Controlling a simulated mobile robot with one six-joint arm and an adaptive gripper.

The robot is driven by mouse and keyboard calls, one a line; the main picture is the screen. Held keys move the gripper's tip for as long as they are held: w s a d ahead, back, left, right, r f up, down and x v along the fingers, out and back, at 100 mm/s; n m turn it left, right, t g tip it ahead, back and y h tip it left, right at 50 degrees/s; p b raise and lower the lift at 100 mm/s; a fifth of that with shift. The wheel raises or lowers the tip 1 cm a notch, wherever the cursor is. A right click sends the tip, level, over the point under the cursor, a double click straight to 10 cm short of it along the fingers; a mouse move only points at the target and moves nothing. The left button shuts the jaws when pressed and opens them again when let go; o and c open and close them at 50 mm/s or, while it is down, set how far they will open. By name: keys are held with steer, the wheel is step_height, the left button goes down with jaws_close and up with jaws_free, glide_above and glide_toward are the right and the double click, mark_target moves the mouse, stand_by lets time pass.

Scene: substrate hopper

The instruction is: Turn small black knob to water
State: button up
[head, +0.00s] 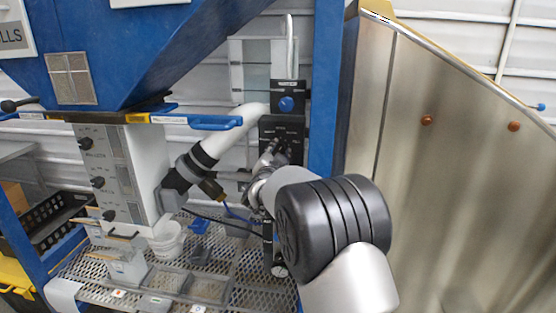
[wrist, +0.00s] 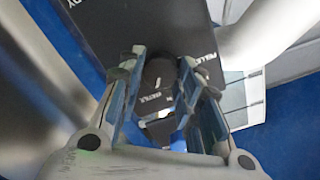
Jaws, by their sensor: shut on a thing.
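The small black knob (wrist: 158,74) sits on a dark control panel (wrist: 105,25) and is between the fingertips of my gripper (wrist: 159,68) in the wrist view. The fingers are shut on the knob from both sides. White lettering surrounds it; a word like "PELLETS" shows on the right and "DRY" at the upper left edge. The knob's pointer direction cannot be made out. In the head view the panel (head: 283,128) is on the blue frame, with my gripper (head: 272,156) against its lower part. My arm hides part of it, and the knob is not clear there.
A blue round knob (head: 286,104) is on a black box just above the panel. A white pipe (head: 228,138) runs close on the left. A grey box with black knobs (head: 116,172) stands further left. A metal sheet wall (head: 440,160) rises on the right.

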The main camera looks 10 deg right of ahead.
steer(key=shift+m+b, duration=0.3)
steer(key=shift+m, duration=0.1)
steer(key=o, duration=1.1)
steer(key=v, duration=1.2)
steer(key=shift+r, duration=0.1)
